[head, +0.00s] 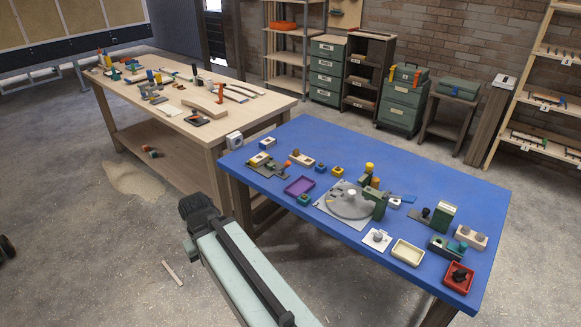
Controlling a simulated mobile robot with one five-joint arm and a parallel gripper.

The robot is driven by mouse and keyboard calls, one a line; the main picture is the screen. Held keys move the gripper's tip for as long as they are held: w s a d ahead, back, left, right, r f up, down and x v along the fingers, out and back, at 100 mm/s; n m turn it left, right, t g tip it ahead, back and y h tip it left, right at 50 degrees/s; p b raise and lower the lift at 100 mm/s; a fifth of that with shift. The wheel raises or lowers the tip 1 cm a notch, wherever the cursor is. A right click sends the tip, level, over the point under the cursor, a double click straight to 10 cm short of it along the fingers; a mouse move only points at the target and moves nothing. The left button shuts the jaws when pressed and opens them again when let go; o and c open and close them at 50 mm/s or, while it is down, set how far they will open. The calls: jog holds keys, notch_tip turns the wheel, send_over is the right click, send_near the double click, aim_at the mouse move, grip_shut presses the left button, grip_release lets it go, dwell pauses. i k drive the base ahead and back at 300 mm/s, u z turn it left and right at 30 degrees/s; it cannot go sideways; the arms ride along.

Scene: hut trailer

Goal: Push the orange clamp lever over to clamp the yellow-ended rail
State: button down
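A small dark fixture stands at the left end of the blue table in the head view. My pale arm link reaches up from the bottom edge to a dark joint, left of and in front of the blue table. My gripper's fingers do not show.
The blue table (330,145) also holds a purple tray (299,187), a grey round plate fixture, a cream tray (407,252) and a red tray (459,290). A cluttered wooden bench (262,104) stands behind left. Floor at the left front is mostly open.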

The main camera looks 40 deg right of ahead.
aim_at(288, 163)
jog(key=u, duration=0.05)
jog(key=i, duration=0.9)
jog(key=z, duration=0.1)
